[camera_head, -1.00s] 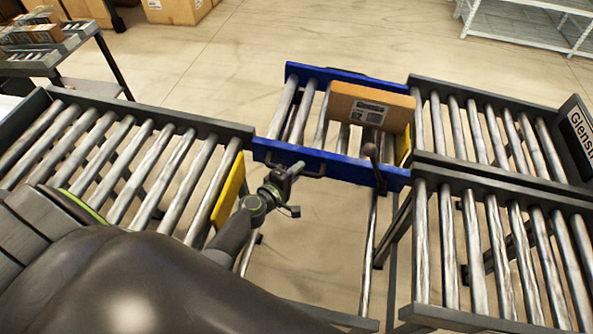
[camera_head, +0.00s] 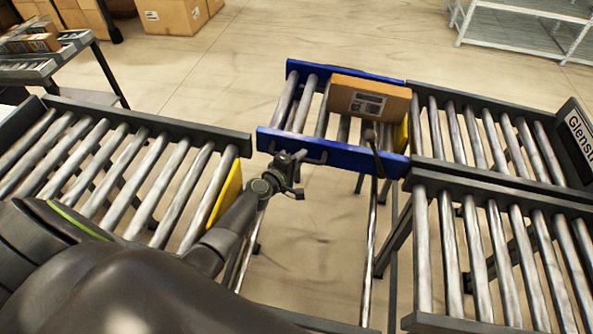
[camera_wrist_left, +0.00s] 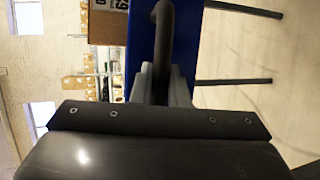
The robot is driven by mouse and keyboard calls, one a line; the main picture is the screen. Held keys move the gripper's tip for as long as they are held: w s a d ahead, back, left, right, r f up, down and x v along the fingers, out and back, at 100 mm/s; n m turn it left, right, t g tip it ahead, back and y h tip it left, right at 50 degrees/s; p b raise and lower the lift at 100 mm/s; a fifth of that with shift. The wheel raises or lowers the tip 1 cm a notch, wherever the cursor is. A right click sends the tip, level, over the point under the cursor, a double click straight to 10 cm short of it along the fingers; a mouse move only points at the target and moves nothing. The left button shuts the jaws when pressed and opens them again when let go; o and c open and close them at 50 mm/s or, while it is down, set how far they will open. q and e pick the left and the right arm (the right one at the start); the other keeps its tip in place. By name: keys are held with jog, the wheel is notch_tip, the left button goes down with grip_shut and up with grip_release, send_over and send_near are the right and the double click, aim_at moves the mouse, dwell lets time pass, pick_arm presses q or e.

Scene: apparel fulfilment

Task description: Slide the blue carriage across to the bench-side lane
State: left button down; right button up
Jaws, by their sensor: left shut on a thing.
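The blue carriage (camera_head: 338,153) sits between the left conveyor and the far right lane (camera_head: 468,176), roughly in line with the far lane. A cardboard box (camera_head: 366,101) with a white label rests on its rollers. My left gripper (camera_head: 291,163) is at the carriage's near blue rail, shut on its dark handle. The left wrist view shows the handle (camera_wrist_left: 164,22) running into the jaws (camera_wrist_left: 160,85) against the blue rail (camera_wrist_left: 141,45). The near right lane (camera_head: 489,205) lies closer to me, and no carriage is in line with it. My right gripper is not seen.
Floor rails (camera_head: 370,240) run toward me beneath the carriage, with open floor around them. The left conveyor (camera_head: 150,125) ends at a yellow plate (camera_head: 225,195). A dark knobbed lever (camera_head: 374,150) stands at the carriage's near side. A white rack (camera_head: 520,30) is at the back right.

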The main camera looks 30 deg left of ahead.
pick_arm(q)
jog(key=shift+w+a+r, duration=0.1)
jog(key=shift+w+a, duration=0.1)
jog(key=shift+w, duration=0.6)
jog(key=c, duration=1.8)
grip_release()
jog(key=o, duration=0.4)
jog(key=shift+w, duration=0.15)
